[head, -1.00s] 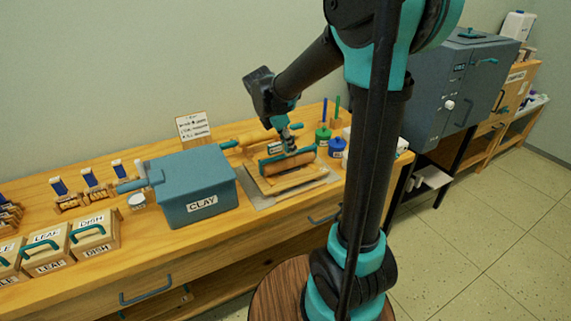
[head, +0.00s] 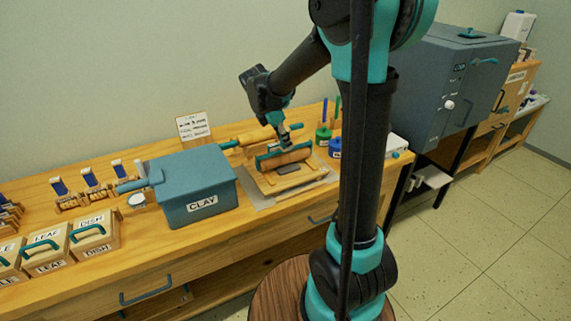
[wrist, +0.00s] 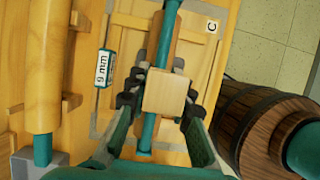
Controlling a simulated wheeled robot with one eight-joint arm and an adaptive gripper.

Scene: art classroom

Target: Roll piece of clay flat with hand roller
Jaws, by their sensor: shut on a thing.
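The hand roller (head: 283,158) has a wooden cylinder and a teal frame. My gripper (head: 284,141) is shut on its grip from above. In the wrist view my gripper (wrist: 163,92) has its fingers on both sides of the pale wooden grip block of the hand roller (wrist: 168,91). The roller is over the back part of a wooden board (head: 303,178). A small flat grey-brown piece, seemingly the clay (head: 288,169), lies on the board just in front of the roller. The clay cannot be made out in the wrist view.
A blue-grey CLAY bin (head: 190,188) stands left of the board. A large rolling pin (wrist: 45,65) lies behind it. A 9 mm label (wrist: 103,68) shows by the board. Blue and green jars (head: 335,148) stand to the right.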

